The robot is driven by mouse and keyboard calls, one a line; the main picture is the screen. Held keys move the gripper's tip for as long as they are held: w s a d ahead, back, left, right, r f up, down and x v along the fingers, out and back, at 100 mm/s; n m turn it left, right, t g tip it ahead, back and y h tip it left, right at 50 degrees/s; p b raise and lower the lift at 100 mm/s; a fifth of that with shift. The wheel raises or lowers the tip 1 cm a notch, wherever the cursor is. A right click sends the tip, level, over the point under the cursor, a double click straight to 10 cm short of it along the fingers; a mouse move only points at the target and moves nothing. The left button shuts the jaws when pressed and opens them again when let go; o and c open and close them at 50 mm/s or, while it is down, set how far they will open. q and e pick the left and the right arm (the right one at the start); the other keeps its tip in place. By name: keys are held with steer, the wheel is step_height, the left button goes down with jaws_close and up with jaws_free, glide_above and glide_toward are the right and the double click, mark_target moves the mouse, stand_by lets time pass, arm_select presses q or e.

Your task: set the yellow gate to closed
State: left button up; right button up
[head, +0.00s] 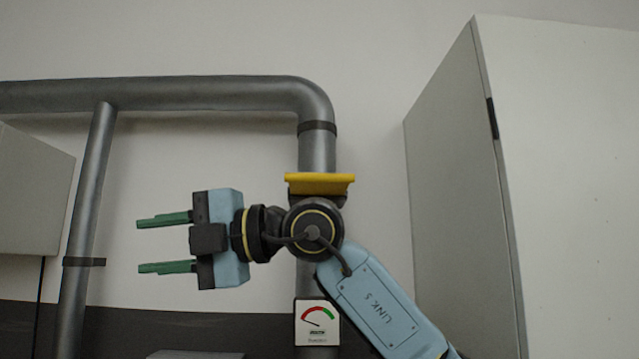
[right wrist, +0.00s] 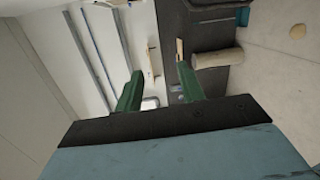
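The yellow gate handle (head: 320,184) is a flat yellow bar lying level across the upright grey pipe in the head view. My right wrist and arm pass in front of the pipe just below it and hide what lies beneath the bar. My right gripper (head: 150,243) is left of the pipe and lower than the bar, pointing left, away from the bar. Its two green fingers are apart with nothing between them. The right wrist view also shows the fingers (right wrist: 158,88) spread and empty. My left gripper is in neither view.
A small gauge (head: 317,322) with a red and green arc sits low on the upright pipe (head: 317,150). A large grey cabinet (head: 460,180) stands to the right. A grey box (head: 30,195) and a thinner pipe (head: 86,200) are at the left.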

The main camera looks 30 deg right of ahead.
steer(key=d+r+m+t+h, duration=0.4)
steer(key=d+r+m+h, duration=0.15)
steer(key=d+r, duration=0.35)
steer(key=m+t+h, duration=0.1)
steer(key=m+h, duration=0.8)
steer(key=h, duration=0.1)
glide_toward(322, 176)
steer(key=shift+t, duration=0.3)
steer(key=p+x, duration=0.2)
steer(key=x, duration=0.3)
steer(key=p+x, duration=0.2)
steer(key=x, duration=0.4)
steer(key=shift+d+f, duration=0.1)
steer(key=shift+f, duration=0.1)
jaws_close()
